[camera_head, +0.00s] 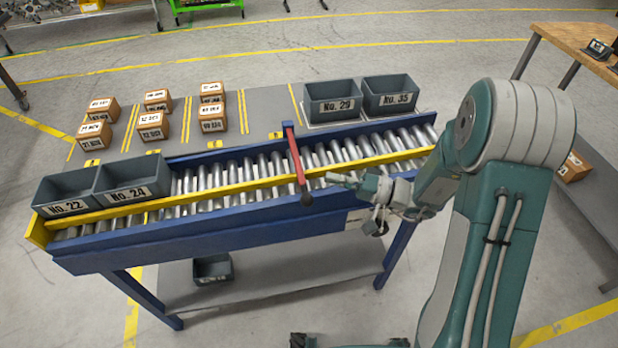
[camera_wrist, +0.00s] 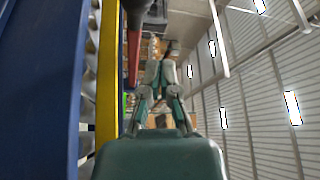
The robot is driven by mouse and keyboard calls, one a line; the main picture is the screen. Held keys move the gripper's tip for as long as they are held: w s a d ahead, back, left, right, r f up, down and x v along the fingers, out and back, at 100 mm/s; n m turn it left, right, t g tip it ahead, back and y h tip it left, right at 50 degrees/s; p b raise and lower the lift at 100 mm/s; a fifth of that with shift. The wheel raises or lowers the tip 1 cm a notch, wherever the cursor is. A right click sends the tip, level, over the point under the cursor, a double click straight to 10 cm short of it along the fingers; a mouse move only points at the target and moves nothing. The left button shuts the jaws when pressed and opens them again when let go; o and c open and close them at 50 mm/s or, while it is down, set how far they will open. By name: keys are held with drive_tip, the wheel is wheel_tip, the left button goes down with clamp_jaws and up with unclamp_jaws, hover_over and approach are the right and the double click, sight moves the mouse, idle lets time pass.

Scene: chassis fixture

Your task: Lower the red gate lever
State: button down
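The red gate lever (camera_head: 296,158) reaches from the conveyor's far rail across the rollers toward the near side, ending in a black knob (camera_head: 306,199). I cannot tell its exact tilt. My gripper (camera_head: 336,178) is just right of the lever's knob end, apart from it and pointing left. In the wrist view, the fingers of my gripper (camera_wrist: 160,74) come together at the tips with nothing between them. The lever (camera_wrist: 134,45) shows there just left of the fingertips, with its knob (camera_wrist: 137,7) at the top edge.
The roller conveyor (camera_head: 235,187) has a yellow rail and blue frame. Grey bins stand at its left end (camera_head: 133,182) and behind it at right (camera_head: 333,99). Several small cardboard boxes (camera_head: 152,124) stand behind it. A wooden table (camera_head: 570,37) is at far right.

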drive_tip(key=w+f+v, duration=0.1)
drive_tip(key=v, duration=0.5)
drive_tip(key=s+a+r+n+g+h, duration=0.25)
drive_tip(key=s+r+g+h, duration=0.45)
drive_tip(key=s, duration=0.5)
drive_tip(key=s+d+r+m+t+h, duration=0.3)
drive_tip(key=s+d+r+t+h, duration=0.3)
drive_tip(key=d+t+h, duration=0.3)
drive_tip(key=d+r+h, duration=0.1)
drive_tip(key=h, duration=0.2)
drive_tip(key=shift+s+r, duration=0.25)
drive_tip(key=shift+s, duration=0.15)
